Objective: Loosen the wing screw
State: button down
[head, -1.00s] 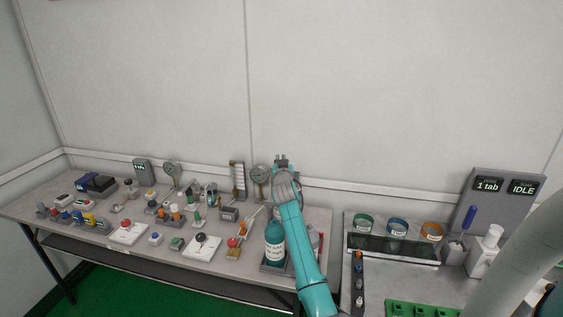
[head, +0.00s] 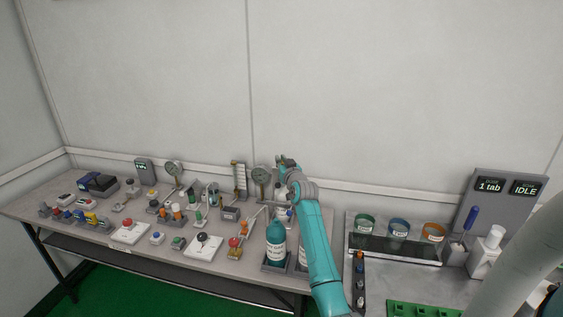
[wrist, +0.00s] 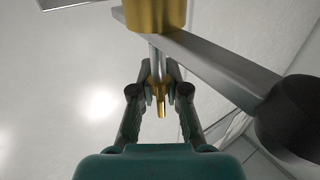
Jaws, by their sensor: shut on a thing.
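In the wrist view, my gripper (wrist: 160,82) has both fingers closed on a small brass piece (wrist: 161,106), which looks like the wing screw. It sits on a thin steel shaft (wrist: 155,52) that runs up to a larger brass cylinder (wrist: 155,13). The fingers hide its sides, so I cannot see the wings clearly or tell how far it is turned. The screw cannot be made out there.
A flat grey bar (wrist: 218,66) and a dark round knob (wrist: 297,112) lie close to my gripper's right side in the wrist view. A teal bottle (head: 276,242) stands beside my arm. Several small testers crowd the table to the left; the wall is close behind.

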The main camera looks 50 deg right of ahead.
jog(key=shift+f, duration=0.15)
jog(key=c, duration=1.3)
grip_release()
jog(key=shift+s, duration=0.1)
jog(key=v, duration=1.2)
